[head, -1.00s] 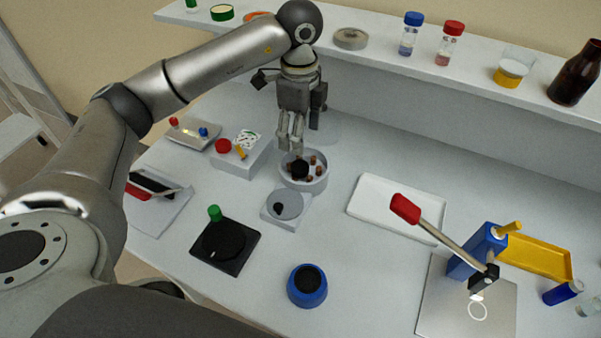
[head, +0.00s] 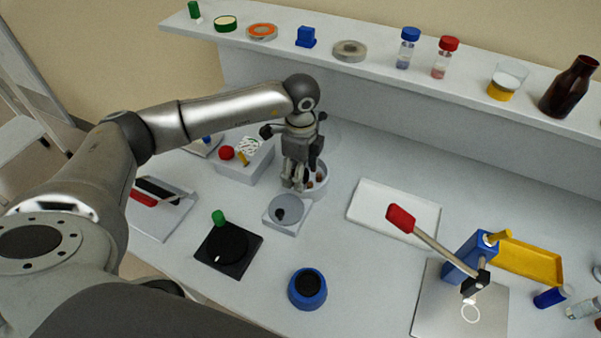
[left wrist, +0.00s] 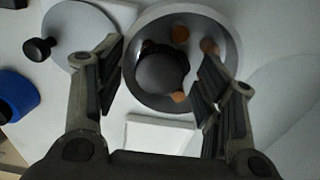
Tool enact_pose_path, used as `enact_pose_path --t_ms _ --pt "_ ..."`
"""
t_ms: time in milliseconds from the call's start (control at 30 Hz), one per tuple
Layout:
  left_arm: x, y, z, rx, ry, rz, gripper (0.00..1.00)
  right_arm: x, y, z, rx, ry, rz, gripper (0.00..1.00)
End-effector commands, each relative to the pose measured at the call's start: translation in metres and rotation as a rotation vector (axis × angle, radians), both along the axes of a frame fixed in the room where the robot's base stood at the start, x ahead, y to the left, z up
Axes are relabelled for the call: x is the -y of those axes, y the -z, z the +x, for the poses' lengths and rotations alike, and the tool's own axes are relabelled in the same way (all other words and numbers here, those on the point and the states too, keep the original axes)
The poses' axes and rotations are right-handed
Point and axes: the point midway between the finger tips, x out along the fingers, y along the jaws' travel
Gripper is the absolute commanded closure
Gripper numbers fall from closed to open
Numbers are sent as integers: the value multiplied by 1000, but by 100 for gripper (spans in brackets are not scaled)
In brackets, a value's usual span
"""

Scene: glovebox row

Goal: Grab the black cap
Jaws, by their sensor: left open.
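The black cap (left wrist: 162,72) lies in a round grey-white bowl (left wrist: 225,92) with several brown pieces around it. In the left wrist view it shows between the two fingers of my left gripper (left wrist: 157,60), which is open with a finger on each side. In the head view my left gripper (head: 294,184) points down over the bowl (head: 321,188) and hides the cap. I cannot tell how far the fingertips are above the cap. My right gripper is not in view.
A grey round plate with a black knob (head: 286,209) stands just in front of the bowl. A white box (head: 240,170) with small items is at its left. A white tray (head: 380,203) lies to the right. A shelf (head: 375,68) runs behind.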

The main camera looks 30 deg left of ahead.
Motion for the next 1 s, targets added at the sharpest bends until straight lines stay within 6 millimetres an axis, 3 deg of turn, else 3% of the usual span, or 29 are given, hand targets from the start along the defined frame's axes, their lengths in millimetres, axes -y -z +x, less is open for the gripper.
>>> enact_pose_path --t_ms 67,333,767,1000 --pt "0 0 0 0 0 0 37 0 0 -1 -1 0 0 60" --pt "0 0 0 0 0 0 72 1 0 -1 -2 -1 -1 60" --pt "0 -2 0 0 0 0 72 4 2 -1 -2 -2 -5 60" --pt "0 -24 1 5 1 -1 72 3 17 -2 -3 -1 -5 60"
